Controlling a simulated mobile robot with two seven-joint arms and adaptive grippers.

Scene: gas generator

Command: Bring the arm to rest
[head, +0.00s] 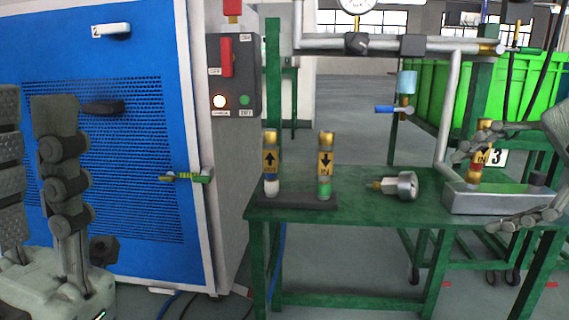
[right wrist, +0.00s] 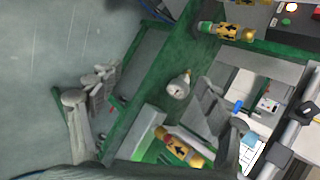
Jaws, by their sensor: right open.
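My right gripper (head: 473,190) is at the right of the head view, open, with one finger above and one in front of the grey block (head: 462,199) on the green table. A gold fitting with a yellow label (head: 474,173) stands at this block, partly hidden by the upper finger. In the right wrist view, my right gripper's fingers (right wrist: 158,82) are wide apart, and a yellow-labelled fitting (right wrist: 180,147) lies between them, nothing gripped. My left gripper (head: 27,100) stands fingers up at the left edge, its fingers apart and empty, partly cut off.
The green table (head: 385,226) also holds two labelled fittings (head: 270,160) (head: 325,163) on a dark base and a pressure gauge (head: 405,186). A blue cabinet (head: 140,65) stands at left. Pipes (head: 425,45) and a green bin (head: 435,90) are behind the table.

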